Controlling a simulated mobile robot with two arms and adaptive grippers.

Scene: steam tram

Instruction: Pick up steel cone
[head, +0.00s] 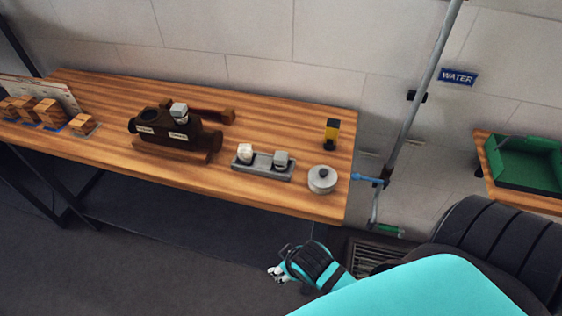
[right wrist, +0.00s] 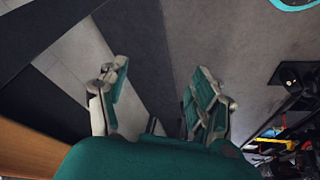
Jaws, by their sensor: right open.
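I cannot make out a clear steel cone; several grey pieces on the wooden table are too small to tell. Another grey piece (head: 179,112) sits on a dark model body (head: 160,131). My right gripper (head: 278,273) is in front of the table and below its top, apart from these. In the right wrist view its fingers (right wrist: 158,84) are spread and empty. My left gripper is not seen.
The wooden table (head: 100,90) has wooden blocks (head: 50,113) at left and a yellow-black item (head: 331,133) at back right. A pipe (head: 420,90) with a blue valve handle (head: 367,179) rises beyond the right end. A green bin (head: 525,168) is farther right.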

